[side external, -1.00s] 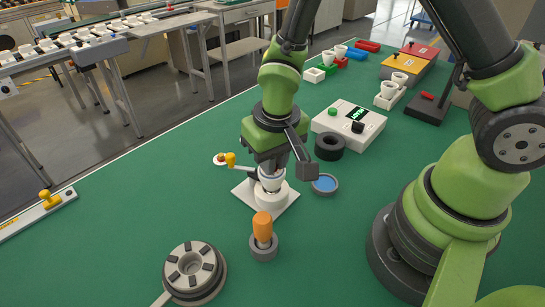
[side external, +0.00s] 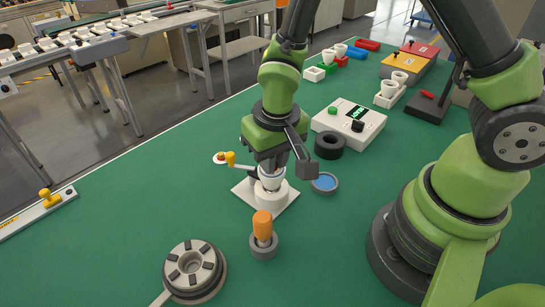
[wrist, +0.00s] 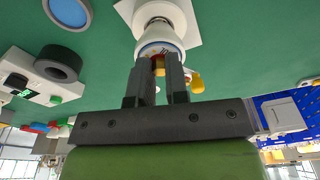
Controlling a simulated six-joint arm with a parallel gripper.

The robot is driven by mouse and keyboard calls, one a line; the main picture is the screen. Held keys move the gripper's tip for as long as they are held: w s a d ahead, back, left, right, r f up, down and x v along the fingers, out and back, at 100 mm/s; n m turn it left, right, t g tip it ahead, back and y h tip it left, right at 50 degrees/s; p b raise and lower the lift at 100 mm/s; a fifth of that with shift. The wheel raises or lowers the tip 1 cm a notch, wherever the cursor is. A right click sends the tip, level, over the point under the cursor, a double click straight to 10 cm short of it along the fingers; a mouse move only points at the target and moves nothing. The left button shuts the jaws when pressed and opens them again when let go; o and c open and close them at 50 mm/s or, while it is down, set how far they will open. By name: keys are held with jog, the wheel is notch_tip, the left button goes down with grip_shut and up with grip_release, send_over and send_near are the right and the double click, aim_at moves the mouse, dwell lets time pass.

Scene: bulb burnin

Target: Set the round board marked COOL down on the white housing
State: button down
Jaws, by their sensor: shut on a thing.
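The white housing (side external: 269,184) stands upright in a round white holder on a square white plate (side external: 286,203). It also shows in the wrist view (wrist: 150,38), with its open rim towards my fingers. My gripper (side external: 268,168) points down right over the housing mouth. In the wrist view my gripper (wrist: 159,62) has its two fingers close together at the rim, with a small gap between them. The round board held there is mostly hidden by the fingers and rim; its COOL marking cannot be read.
A yellow-knobbed clamp (side external: 230,159) stands close left of the housing. An orange-handled tool (side external: 262,225) stands in front. A blue-filled dish (side external: 325,183) and black ring (side external: 329,146) lie to the right. A slotted round grey tray (side external: 193,268) is at front left.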

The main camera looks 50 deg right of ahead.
dwell(0.3)
jog(key=c, duration=1.1)
grip_release()
jog(key=shift+o, duration=0.2)
notch_tip(320, 180, up, 10)
jog(key=s, duration=0.1)
jog(key=shift+a, duration=0.15)
jog(key=shift+s, duration=0.1)
notch_tip(320, 180, up, 8)
jog(key=t+y, duration=0.1)
jog(key=t, duration=0.1)
send_over(277, 172)
jog(key=s+d, duration=0.3)
jog(key=s, duration=0.1)
jog(key=s+d+r+m+t+y, duration=0.1)
jog(key=s+r+t, duration=0.2)
jog(key=s, duration=0.4)
jog(key=shift+s+r+t, duration=0.35)
jog(key=shift+r+t, duration=0.05)
jog(key=shift+r, duration=0.45)
